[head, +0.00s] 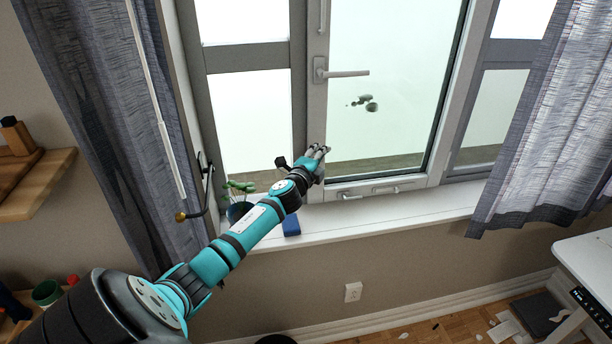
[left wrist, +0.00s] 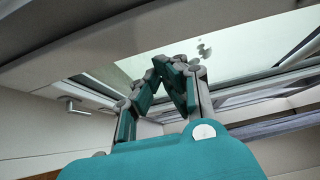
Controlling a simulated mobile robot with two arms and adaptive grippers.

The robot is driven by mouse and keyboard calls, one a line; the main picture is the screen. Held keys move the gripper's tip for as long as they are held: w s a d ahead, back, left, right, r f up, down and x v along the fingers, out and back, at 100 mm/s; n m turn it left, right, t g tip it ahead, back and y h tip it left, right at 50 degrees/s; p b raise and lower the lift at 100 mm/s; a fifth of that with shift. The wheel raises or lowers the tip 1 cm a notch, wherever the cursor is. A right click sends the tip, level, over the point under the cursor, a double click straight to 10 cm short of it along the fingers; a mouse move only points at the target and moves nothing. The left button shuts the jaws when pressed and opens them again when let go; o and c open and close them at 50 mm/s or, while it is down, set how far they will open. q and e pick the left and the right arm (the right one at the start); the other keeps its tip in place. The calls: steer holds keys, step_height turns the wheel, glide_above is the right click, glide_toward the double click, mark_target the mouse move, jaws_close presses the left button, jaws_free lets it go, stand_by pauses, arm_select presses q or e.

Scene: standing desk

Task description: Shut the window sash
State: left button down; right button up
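The window sash (head: 317,115) is the pale-framed middle pane with a lever handle (head: 340,73) on its left stile. The handle lies horizontal, pointing right. How far the sash stands from its frame is hard to tell. My left gripper (head: 320,152) is at the lower left stile of the sash, and the arm covers part of it. In the left wrist view its fingers (left wrist: 174,66) come together at the tips with nothing visible between them. The sash frame (left wrist: 140,32) crosses above them there; whether they touch it is unclear. My right gripper is not in view.
A potted plant (head: 238,208) and a blue object (head: 291,222) stand on the white sill (head: 400,213) beside my left arm. Grey curtains (head: 560,120) hang on both sides. A wooden shelf (head: 35,185) is at left, a white desk (head: 590,265) at right. The sill's right part is clear.

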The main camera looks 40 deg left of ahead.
arm_select(q)
steer(key=a+b+v, duration=0.1)
steer(key=v, duration=0.8)
steer(key=shift+s+b, duration=0.35)
steer(key=shift+b, duration=0.05)
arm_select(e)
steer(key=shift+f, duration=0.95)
